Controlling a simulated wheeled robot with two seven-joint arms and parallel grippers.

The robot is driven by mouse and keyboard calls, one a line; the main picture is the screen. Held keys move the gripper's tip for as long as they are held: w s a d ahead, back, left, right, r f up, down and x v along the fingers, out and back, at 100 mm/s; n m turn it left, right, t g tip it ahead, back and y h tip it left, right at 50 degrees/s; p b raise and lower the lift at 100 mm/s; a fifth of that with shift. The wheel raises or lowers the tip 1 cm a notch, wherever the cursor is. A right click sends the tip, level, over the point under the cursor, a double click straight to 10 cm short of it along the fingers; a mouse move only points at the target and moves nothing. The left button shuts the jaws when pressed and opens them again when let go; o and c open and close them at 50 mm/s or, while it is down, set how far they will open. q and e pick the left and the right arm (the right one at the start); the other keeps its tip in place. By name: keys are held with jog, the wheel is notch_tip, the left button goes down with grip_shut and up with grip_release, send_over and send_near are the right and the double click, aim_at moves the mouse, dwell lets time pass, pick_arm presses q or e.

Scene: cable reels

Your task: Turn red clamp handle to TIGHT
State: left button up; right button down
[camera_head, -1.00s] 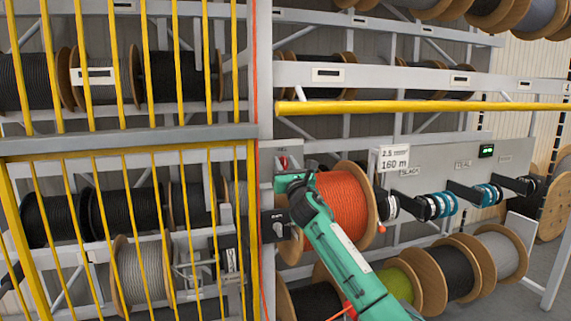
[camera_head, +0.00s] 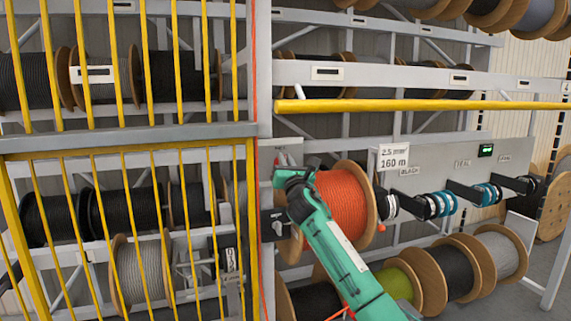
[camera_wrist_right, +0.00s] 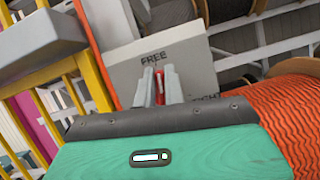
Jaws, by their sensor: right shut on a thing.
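The red clamp handle (camera_wrist_right: 160,86) shows as a narrow red strip between the two fingers of my right gripper (camera_wrist_right: 159,84) in the right wrist view. The gripper is shut on it. Behind is a grey plate (camera_wrist_right: 190,65) marked FREE above the fingers; a second word, partly hidden, ending in "IGHT", is at their lower right. The handle's visible part lies below FREE; its exact angle is hard to tell. In the head view my right gripper (camera_head: 281,168) is at the rack post, left of the orange cable reel (camera_head: 342,208); the handle is mostly hidden there. My left gripper is not in view.
The orange reel stands close to the right of my right arm. A yellow mesh gate (camera_head: 130,150) is at the left, a yellow rail (camera_head: 420,105) crosses above, and several reels (camera_head: 445,275) lie below. A labelled cable panel (camera_head: 430,170) is at right.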

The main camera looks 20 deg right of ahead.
jog(key=m+g+h, duration=0.1)
jog(key=m+g, duration=0.1)
jog(key=m, duration=0.6)
jog(key=f+m+g+h+p, duration=0.1)
jog(key=m+g, duration=0.2)
jog(key=m, duration=0.5)
jog(key=f+m+g+h+p, duration=0.1)
jog(key=m+g, duration=0.1)
jog(key=m, duration=0.6)
jog(key=shift+d+f+m+h, duration=0.2)
jog(key=shift+d+m+h, duration=0.15)
jog(key=shift+m+h, duration=0.05)
jog(key=shift+r, duration=0.2)
